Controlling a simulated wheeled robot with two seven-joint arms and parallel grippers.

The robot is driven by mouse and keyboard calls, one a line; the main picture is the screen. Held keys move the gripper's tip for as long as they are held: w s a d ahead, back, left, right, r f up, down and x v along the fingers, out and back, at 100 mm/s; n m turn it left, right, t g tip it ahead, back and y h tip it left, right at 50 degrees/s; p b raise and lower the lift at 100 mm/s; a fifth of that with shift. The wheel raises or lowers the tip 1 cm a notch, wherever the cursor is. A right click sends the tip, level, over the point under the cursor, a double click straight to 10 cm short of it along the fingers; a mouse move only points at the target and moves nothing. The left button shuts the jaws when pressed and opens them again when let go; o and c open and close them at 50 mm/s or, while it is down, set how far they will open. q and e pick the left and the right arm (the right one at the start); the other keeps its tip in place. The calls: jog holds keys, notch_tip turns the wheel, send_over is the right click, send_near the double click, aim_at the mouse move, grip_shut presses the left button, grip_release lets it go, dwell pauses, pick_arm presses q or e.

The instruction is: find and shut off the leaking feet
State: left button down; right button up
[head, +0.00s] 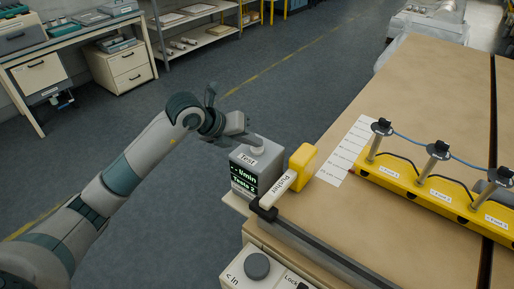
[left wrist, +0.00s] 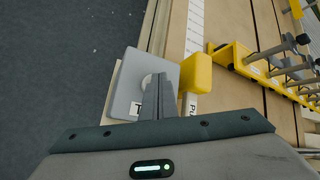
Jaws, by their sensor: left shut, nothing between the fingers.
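My left gripper (head: 250,137) is shut and empty, its tips at the round pale button on top of the grey Test box (head: 242,178). In the left wrist view the shut fingers (left wrist: 158,82) cover part of this button (left wrist: 149,80); I cannot tell whether they press it. The box's screen (head: 243,180) reads "- - l/min" and "Tests 2". A yellow bar (head: 408,187) carries several labelled feet. Metal posts with black tops (head: 382,127) stand along it, joined by a blue line. Its right part is cut off. My right gripper is not in view.
A yellow-ended bar marked "Pusher" (head: 280,190) lies right beside the Test box. A printed white strip (head: 348,152) lies on the brown table (head: 400,90). A panel with a dark knob (head: 257,266) is at the front. Benches and shelves stand farther back.

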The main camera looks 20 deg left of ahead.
aim_at(254, 150)
pick_arm(q)
jog(key=shift+f, duration=0.2)
dwell(0.6)
jog(key=shift+r+p, duration=0.4)
jog(key=shift+r, duration=0.55)
jog(key=shift+r+p, duration=1.45)
jog(key=shift+r, duration=1.05)
jog(key=shift+d, duration=0.1)
